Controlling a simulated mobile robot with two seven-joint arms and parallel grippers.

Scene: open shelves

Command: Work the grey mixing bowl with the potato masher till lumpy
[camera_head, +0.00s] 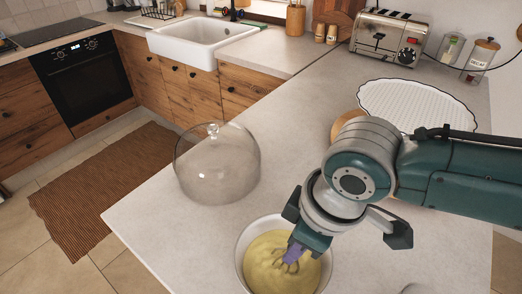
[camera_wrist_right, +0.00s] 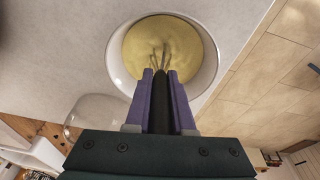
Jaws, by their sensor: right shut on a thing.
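The mixing bowl (camera_head: 240,262) looks pale grey to white and stands on the counter near the bottom of the head view. It holds a yellow mash (camera_head: 262,252) and also shows in the right wrist view (camera_wrist_right: 112,58). My right gripper (camera_head: 294,254) is over the bowl, its purple fingers shut on the dark handle of the potato masher (camera_wrist_right: 161,108). The masher's wire head reaches down to the mash, and its lowest part is hidden there. I cannot tell how lumpy the mash is. My left gripper is not in view.
A clear glass dome (camera_head: 218,168) stands on the counter just behind and left of the bowl. A white scalloped tray (camera_head: 418,103) lies at the back right, behind my right arm. A toaster (camera_head: 388,38) and jars stand farther back. The counter's left edge is close to the dome.

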